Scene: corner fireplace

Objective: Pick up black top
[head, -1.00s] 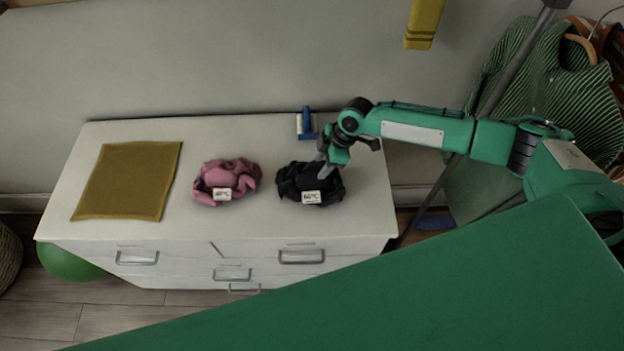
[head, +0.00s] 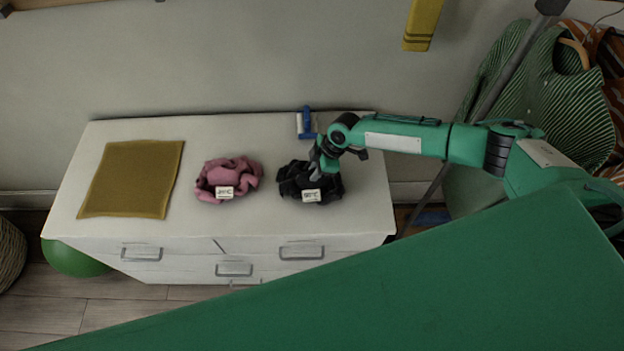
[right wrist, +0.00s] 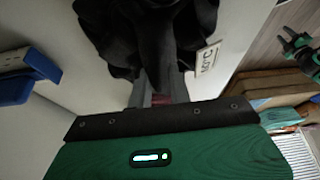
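The black top (head: 296,187) lies crumpled on the white dresser (head: 238,222), with a white label (head: 311,195) at its front. My right gripper (head: 316,170) points down at the top's back right part, with its fingertips at the cloth. In the right wrist view, the fingers (right wrist: 160,88) stand a little apart and dark folds of the black top (right wrist: 140,35) lie at and between their tips. The cloth hides the very ends, so whether they grip it is unclear. The top appears to rest on the dresser.
A crumpled pink garment (head: 230,178) with a label lies left of the black top. A flat mustard cloth (head: 132,180) lies farther left. A blue-and-white object (head: 307,124) stands at the back edge. Striped clothes (head: 565,110) hang at the right.

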